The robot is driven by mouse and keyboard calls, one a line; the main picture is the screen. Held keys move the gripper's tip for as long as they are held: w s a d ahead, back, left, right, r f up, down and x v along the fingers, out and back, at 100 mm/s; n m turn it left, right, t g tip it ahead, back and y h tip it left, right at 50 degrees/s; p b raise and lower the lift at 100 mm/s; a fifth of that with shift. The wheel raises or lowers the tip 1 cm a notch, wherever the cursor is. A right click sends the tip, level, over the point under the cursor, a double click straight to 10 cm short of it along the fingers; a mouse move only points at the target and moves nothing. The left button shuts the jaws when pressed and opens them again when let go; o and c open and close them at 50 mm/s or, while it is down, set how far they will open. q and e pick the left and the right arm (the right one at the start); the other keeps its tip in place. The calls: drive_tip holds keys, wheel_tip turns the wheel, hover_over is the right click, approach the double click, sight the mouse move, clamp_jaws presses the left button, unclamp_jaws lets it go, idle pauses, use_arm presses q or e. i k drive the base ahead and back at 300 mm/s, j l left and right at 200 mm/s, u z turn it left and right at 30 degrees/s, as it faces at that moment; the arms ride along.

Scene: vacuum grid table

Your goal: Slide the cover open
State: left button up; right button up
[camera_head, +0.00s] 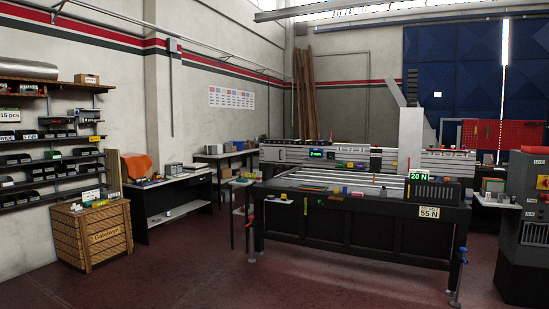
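The vacuum grid table (350,231) stands at the middle right, a black frame with pale parallel bars (345,183) across its top. A long grey unit (280,155) runs along its back. A dark slotted box (437,192) sits at its right front corner, beside a green "20 N" display. A tall pale grey panel (411,138) rises behind the table. I cannot tell which part is the cover or whether it is open. Neither of my grippers is in view.
Small coloured items lie along the table's front edge. A wooden crate (91,236) stands at the left below shelves (50,137) of dark bins. A desk (165,193) stands behind it. A grey control cabinet (522,235) stands at the right. The red floor (200,265) in front is clear.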

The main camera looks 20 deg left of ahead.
sight(270, 153)
drive_tip(key=u, duration=0.15)
drive_tip(key=i+u, duration=0.3)
drive_tip(key=i, duration=0.55)
drive_tip(key=i+j, duration=0.1)
drive_tip(key=i, duration=5.65)
